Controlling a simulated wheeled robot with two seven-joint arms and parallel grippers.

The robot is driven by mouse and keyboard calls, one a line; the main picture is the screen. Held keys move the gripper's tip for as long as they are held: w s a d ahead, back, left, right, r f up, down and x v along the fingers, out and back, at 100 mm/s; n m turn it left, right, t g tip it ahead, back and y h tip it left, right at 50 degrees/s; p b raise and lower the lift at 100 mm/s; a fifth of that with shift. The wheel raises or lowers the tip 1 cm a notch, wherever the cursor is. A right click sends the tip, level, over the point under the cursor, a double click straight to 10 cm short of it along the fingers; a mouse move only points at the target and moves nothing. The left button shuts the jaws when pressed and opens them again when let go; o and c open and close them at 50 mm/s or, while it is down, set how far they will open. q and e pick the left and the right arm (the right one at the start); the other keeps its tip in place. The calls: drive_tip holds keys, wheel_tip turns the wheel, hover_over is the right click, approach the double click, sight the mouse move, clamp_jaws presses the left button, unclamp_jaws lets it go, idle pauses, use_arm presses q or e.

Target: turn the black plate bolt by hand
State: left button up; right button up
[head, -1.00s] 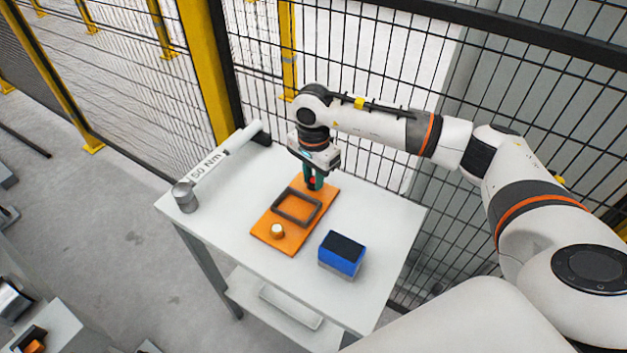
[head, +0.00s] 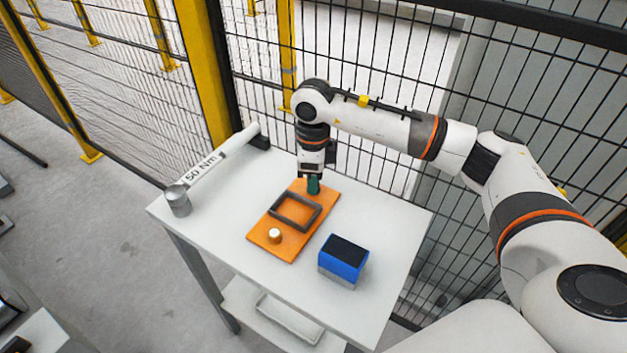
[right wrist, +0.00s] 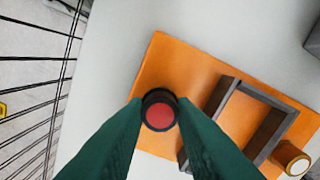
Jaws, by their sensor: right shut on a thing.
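The orange plate (head: 270,240) lies on the white table. My right gripper (head: 313,187) points down at the plate's far end. In the right wrist view its green fingers (right wrist: 160,118) are shut on the black plate bolt (right wrist: 159,97), which has a round red top inside a black rim. The bolt's lower part is hidden, and in the head view the fingers hide the bolt. A dark rectangular frame (head: 278,212) lies on the plate beside the gripper. A pale round knob with a brass-coloured side (head: 274,236) is at the plate's near end. My left gripper is not in view.
A blue box with a black top (head: 342,262) stands right of the plate on the table (head: 375,215). A white tool marked 50 Nm (head: 222,155) lies along the left edge with a grey metal cylinder (head: 178,202) at its end. A mesh fence (head: 390,75) stands behind.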

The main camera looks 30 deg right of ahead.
drive_tip(key=m, duration=0.4)
drive_tip(key=m+b, duration=0.1)
drive_tip(key=m, duration=0.1)
drive_tip(key=shift+w+r+m, duration=0.2)
drive_tip(key=shift+r+m, duration=0.1)
drive_tip(key=m, duration=0.6)
drive_tip(key=shift+m, duration=0.3)
drive_tip(key=o, duration=0.9)
drive_tip(key=shift+c, duration=0.2)
drive_tip(key=shift+o, duration=0.7)
drive_tip(key=shift+s+f, duration=0.1)
drive_tip(key=shift+s, duration=0.05)
wheel_tip(320, 180, up, 12)
drive_tip(key=b, duration=0.1)
